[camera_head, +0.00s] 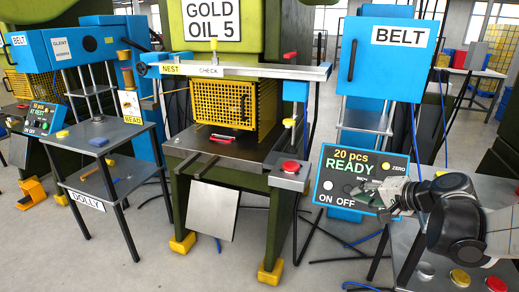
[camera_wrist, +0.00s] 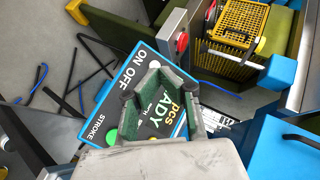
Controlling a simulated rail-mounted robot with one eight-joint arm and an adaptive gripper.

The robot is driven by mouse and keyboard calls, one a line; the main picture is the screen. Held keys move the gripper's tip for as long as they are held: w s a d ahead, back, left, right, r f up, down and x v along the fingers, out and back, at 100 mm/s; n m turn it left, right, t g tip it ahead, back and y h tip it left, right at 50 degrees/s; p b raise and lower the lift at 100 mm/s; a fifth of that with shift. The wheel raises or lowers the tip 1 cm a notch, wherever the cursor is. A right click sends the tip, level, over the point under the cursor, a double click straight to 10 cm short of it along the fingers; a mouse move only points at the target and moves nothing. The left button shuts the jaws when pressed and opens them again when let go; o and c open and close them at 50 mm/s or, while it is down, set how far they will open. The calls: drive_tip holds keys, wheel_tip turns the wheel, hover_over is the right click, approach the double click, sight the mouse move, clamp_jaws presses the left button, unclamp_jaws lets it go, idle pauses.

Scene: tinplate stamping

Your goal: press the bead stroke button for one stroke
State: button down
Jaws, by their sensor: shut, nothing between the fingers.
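A blue-framed control panel (camera_head: 345,165) reads "20 pcs READY" and "ON OFF". The wrist view shows the same panel (camera_wrist: 97,98) turned, with the word "STROKE" beside a green round button (camera_wrist: 111,136). No word "BEAD" is readable on this panel. My gripper (camera_head: 372,192) is shut and empty in front of the panel's lower right part, and it hides that part in the head view. In the wrist view my gripper (camera_wrist: 158,74) overlaps the panel face, with the green button to the left of the fingers. I cannot tell whether the fingertips touch the panel.
A red button (camera_head: 291,167) sits on a grey box left of the panel. A "BEAD" sign (camera_head: 132,118) stands near the dolly (camera_head: 100,135). A second panel (camera_head: 43,118) reads "AT REST". The blue "BELT" cabinet (camera_head: 372,75) is behind. Cables cross the floor.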

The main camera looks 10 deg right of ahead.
drive_tip(key=d+f+m+t+b, duration=0.1)
drive_tip(key=d+f+m+t, duration=0.2)
drive_tip(key=d, duration=1.1)
drive_tip(key=shift+s+d+m+t+h+b, duration=0.2)
drive_tip(key=shift+s+m+t+h+b, duration=0.15)
drive_tip(key=shift+t, duration=0.25)
drive_tip(key=shift+f, duration=0.2)
drive_tip(key=shift+w+d+f+b, duration=0.6)
drive_tip(key=shift+w+f, duration=0.2)
drive_tip(key=shift+w, duration=0.2)
drive_tip(key=shift+w+d+f+b, duration=0.65)
drive_tip(key=shift+w+f, duration=0.2)
drive_tip(key=shift+w, duration=0.2)
drive_tip(key=shift+w+d+f+b, duration=0.6)
drive_tip(key=shift+w+f, duration=0.2)
drive_tip(key=shift+w, duration=0.2)
drive_tip(key=shift+w+d+f, duration=0.15)
drive_tip(key=shift+w+f, duration=0.05)
drive_tip(key=shift+w, duration=0.1)
